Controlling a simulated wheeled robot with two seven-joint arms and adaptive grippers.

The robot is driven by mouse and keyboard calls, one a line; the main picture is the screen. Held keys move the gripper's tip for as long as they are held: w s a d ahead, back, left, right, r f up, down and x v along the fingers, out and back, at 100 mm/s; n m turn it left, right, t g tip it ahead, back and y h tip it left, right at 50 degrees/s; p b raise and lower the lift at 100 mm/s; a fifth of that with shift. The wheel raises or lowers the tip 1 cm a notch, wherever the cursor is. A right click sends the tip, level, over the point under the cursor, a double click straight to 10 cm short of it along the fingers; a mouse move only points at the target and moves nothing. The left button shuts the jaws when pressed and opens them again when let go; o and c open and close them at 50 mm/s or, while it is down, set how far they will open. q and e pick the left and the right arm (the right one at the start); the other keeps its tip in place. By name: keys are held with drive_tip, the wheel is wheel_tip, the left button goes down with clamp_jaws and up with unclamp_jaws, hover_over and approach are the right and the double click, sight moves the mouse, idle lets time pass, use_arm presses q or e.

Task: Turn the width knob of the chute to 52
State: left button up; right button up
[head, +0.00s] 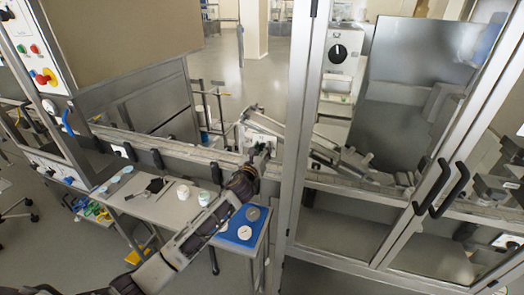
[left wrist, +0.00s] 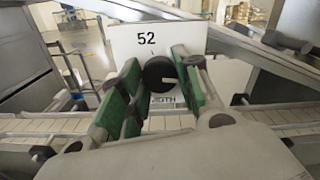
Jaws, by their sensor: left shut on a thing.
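The chute's width knob (left wrist: 159,74) is a round black knob on a white panel (left wrist: 120,37) in the left wrist view. The number above it reads 52, and a partly hidden label below it ends in "DTH". My left gripper (left wrist: 164,85) is shut on the knob, with a green-padded finger on each side. In the head view the white panel (head: 258,128) stands beside the conveyor at the centre, and my left gripper (head: 261,152) reaches up to it from below. The knob is hidden there. My right gripper is not in view.
A side table (head: 158,205) with white jars, lids and a blue mat (head: 236,238) lies below my left arm. A conveyor (head: 200,155) runs behind it. A framed glass enclosure (head: 301,130) stands just right of the panel.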

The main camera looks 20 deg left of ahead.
use_arm(q)
drive_tip(key=n, duration=0.5)
drive_tip(key=shift+n, duration=0.4)
drive_tip(key=n, duration=1.1)
drive_tip(key=shift+n, duration=0.4)
drive_tip(key=n, duration=0.5)
drive_tip(key=shift+p, duration=0.35)
drive_tip(key=shift+n, duration=0.3)
drive_tip(key=o, duration=1)
drive_tip(key=shift+o, duration=0.2)
drive_tip(key=shift+s, duration=0.1)
